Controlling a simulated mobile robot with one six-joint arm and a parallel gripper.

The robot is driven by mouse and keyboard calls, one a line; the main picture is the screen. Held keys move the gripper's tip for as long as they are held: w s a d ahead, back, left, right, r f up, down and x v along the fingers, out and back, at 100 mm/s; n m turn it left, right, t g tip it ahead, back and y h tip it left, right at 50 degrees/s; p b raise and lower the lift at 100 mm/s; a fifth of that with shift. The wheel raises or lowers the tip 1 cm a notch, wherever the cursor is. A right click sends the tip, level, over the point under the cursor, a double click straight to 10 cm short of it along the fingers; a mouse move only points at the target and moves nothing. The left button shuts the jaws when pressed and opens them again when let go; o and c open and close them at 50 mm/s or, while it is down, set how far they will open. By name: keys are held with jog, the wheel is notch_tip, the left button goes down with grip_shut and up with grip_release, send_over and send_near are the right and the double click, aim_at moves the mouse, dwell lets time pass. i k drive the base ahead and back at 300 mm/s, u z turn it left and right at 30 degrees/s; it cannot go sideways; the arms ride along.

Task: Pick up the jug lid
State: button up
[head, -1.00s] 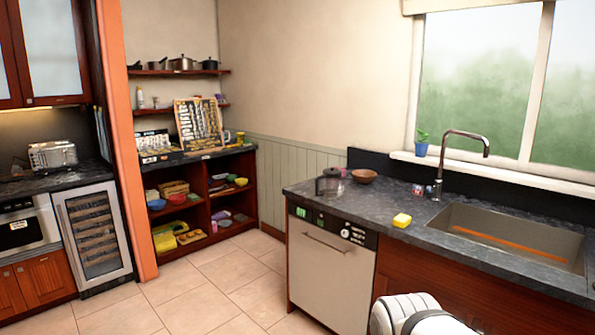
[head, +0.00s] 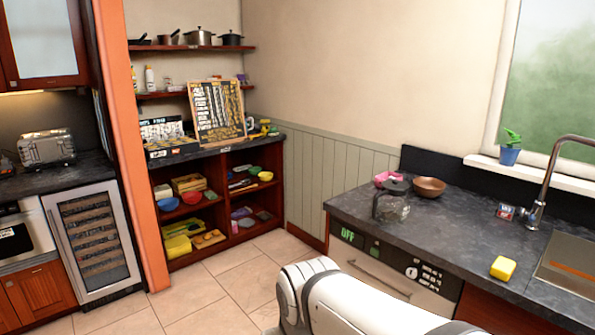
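A glass jug (head: 393,209) stands upright on the dark stone counter at the right, near its left end. A dark jug lid (head: 397,186) appears to sit on top of the jug. A dark handle seems to run down the jug's left side, but it is small and hard to make out. White links of my arm show at the bottom of the head view, in front of the dishwasher. My gripper is not in view.
A brown bowl (head: 429,187) stands right of the jug, and a pink item (head: 386,178) lies behind it. A yellow sponge (head: 503,268) lies near the sink (head: 572,255). The counter (head: 455,225) between jug and sponge is clear. The dishwasher (head: 385,280) is below.

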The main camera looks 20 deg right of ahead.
aim_at(392, 184)
jog(key=z, duration=0.3)
jog(key=i, duration=1.45)
jog(key=z, duration=1.2)
jog(key=i, duration=0.5)
jog(key=z, duration=0.1)
jog(key=k, duration=0.75)
jog(key=z, duration=0.2)
jog(key=i, duration=0.75)
